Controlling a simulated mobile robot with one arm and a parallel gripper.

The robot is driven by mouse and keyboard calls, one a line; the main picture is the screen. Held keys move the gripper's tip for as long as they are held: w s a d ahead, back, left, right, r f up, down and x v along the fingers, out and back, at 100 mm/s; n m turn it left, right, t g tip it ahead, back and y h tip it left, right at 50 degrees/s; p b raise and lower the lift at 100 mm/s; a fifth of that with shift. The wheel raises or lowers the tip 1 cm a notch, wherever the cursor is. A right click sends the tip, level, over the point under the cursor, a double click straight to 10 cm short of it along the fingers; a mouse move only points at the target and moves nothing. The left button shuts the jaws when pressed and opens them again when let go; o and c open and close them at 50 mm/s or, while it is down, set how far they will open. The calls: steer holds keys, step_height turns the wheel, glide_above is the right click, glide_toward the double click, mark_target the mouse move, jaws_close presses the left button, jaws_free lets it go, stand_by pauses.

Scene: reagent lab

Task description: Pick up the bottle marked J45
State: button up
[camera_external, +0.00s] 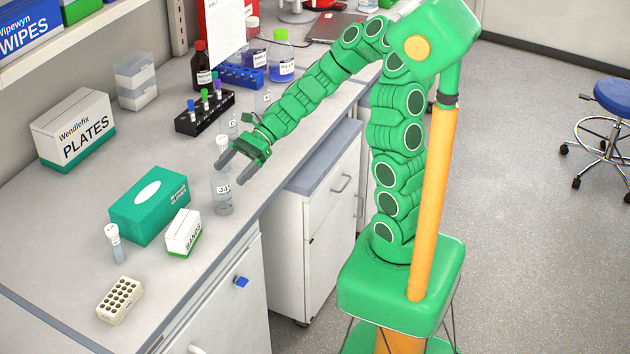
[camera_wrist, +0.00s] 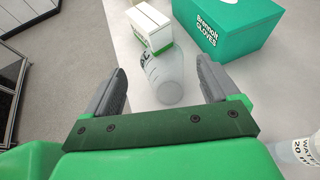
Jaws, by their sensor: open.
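A small clear bottle (camera_external: 223,200) with a dark-printed label stands on the bench near its front edge. Its print looks like J4-something; the last character is unclear. In the wrist view the pale translucent bottle (camera_wrist: 168,85) is between my open fingers, with part of its dark print at the upper left. My gripper (camera_external: 234,169) is open, its fingers spread around the upper part of the bottle in the external view. In the wrist view my gripper (camera_wrist: 161,68) shows a gap on both sides of the bottle.
A white-capped bottle (camera_external: 222,143) stands just behind my gripper; a labelled bottle (camera_wrist: 303,150) shows at lower right. A white and green box (camera_external: 183,232) and teal glove box (camera_external: 150,205) stand close by. A black tube rack (camera_external: 205,112) is farther back. The bench edge is near.

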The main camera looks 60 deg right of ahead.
mark_target(213, 191)
steer(key=shift+x, duration=3.55)
steer(key=shift+f, duration=0.15)
steer(key=c, duration=1.1)
steer(key=shift+o, duration=0.2)
steer(key=shift+d, duration=0.1)
